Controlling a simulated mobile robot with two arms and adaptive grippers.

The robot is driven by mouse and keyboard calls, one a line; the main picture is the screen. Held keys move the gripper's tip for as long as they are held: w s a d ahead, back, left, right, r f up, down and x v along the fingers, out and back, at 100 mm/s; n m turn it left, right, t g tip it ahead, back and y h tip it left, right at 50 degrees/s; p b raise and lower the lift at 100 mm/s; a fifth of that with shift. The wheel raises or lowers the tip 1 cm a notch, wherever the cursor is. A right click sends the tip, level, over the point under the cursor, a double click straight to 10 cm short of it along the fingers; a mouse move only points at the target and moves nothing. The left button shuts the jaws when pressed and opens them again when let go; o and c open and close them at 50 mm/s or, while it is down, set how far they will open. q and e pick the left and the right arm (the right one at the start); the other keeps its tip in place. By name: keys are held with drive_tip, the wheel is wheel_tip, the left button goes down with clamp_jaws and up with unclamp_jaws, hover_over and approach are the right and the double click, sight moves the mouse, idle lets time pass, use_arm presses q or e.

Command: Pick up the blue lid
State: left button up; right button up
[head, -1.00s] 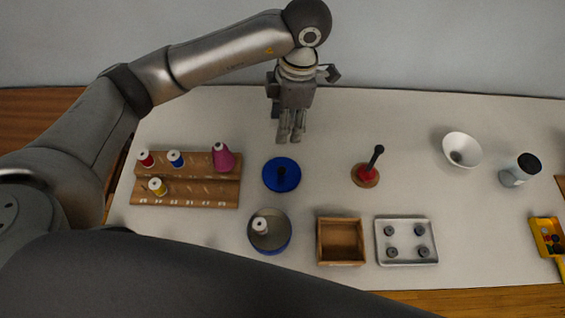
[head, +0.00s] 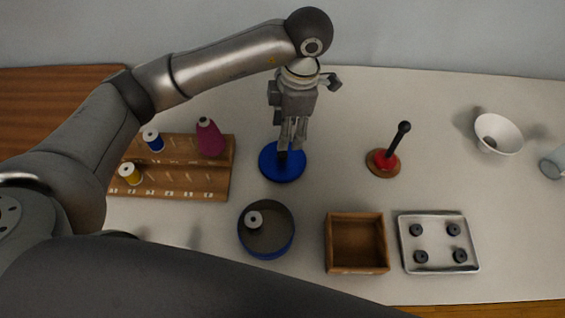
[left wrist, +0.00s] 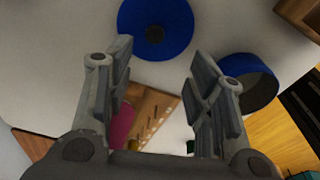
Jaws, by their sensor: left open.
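The blue lid (head: 284,164) is a round disc with a dark knob at its centre. It lies on the pale table in the head view, behind the round tin. In the left wrist view the lid (left wrist: 156,24) is at the top, beyond the fingertips, with its knob roughly between the finger lines. My left gripper (head: 291,146) is open and empty. It points down and overlaps the lid's far part in the head view; its exact height above the lid is hard to tell. My right gripper is not in view.
The blue tin (head: 266,252) holds a spool. Left is a wooden rack (head: 183,183) with thread spools. A wooden box (head: 356,270), a tray (head: 439,268) with several dark pieces, a red-and-black stamp-like tool (head: 388,158) and a white bowl (head: 497,134) stand to the right.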

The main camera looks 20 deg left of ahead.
use_arm(q)
hover_over(283, 154)
drive_tip(key=f, duration=0.4)
drive_tip(key=shift+s+d+f, duration=0.25)
drive_tip(key=shift+f, duration=0.1)
drive_tip(key=shift+w+a+f+p, duration=0.15)
drive_tip(key=shift+f+p, duration=0.2)
drive_tip(key=shift+f, duration=1)
drive_tip(key=shift+w+a+f+p, duration=0.15)
drive_tip(key=shift+f+p, duration=0.2)
drive_tip(key=shift+f, duration=1)
drive_tip(key=shift+c, duration=0.5)
drive_tip(key=c, duration=0.9)
